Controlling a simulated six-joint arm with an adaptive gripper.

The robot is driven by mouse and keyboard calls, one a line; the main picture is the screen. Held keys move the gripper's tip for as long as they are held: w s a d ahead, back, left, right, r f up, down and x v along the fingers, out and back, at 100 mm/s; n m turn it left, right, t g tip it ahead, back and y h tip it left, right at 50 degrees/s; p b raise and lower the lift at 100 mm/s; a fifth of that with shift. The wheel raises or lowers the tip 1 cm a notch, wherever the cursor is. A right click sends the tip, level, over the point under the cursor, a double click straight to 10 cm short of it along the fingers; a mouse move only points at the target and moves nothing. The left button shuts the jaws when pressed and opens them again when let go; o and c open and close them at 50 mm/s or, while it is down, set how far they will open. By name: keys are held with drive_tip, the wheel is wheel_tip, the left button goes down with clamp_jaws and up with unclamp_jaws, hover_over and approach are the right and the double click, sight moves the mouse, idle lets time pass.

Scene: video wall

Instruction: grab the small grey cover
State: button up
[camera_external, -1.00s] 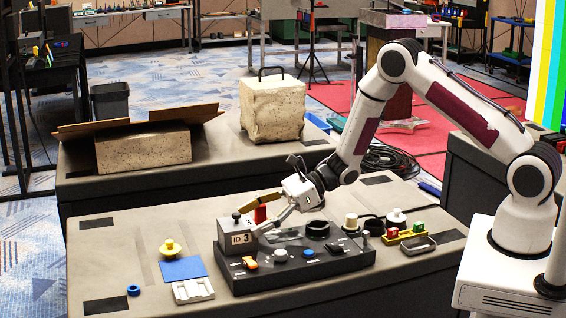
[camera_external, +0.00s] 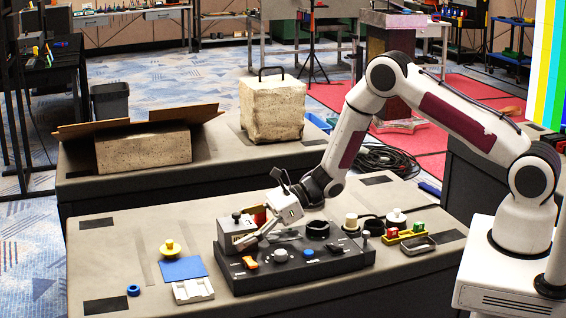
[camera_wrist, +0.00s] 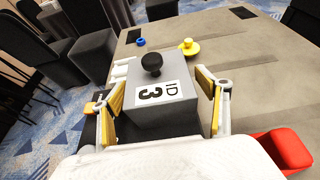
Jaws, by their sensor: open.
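The small grey cover (camera_external: 226,225) is a boxy lid with a black knob on top and an "ID 3" label, on the left end of the dark console (camera_external: 330,265). In the wrist view the cover (camera_wrist: 180,112) fills the middle, label towards me. My gripper (camera_external: 246,228) is open and tilted, reaching in from the right. In the wrist view my gripper's (camera_wrist: 158,84) yellow-padded fingers stand on either side of the cover. The left finger is close to its side, and a gap shows at the right finger. Whether either finger touches is unclear.
A red block (camera_wrist: 282,149) is close beside the right finger. The console also carries an orange switch (camera_external: 250,262), a blue button (camera_external: 308,253) and a black ring (camera_external: 318,229). A yellow knobbed piece (camera_external: 170,248), blue pad (camera_external: 183,268) and white tray (camera_external: 193,291) lie left of it.

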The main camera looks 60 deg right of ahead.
sight(236, 214)
idle(0.3)
drive_tip(key=c, duration=1.2)
drive_tip(key=shift+r, duration=0.1)
drive_tip(key=shift+r, duration=4.95)
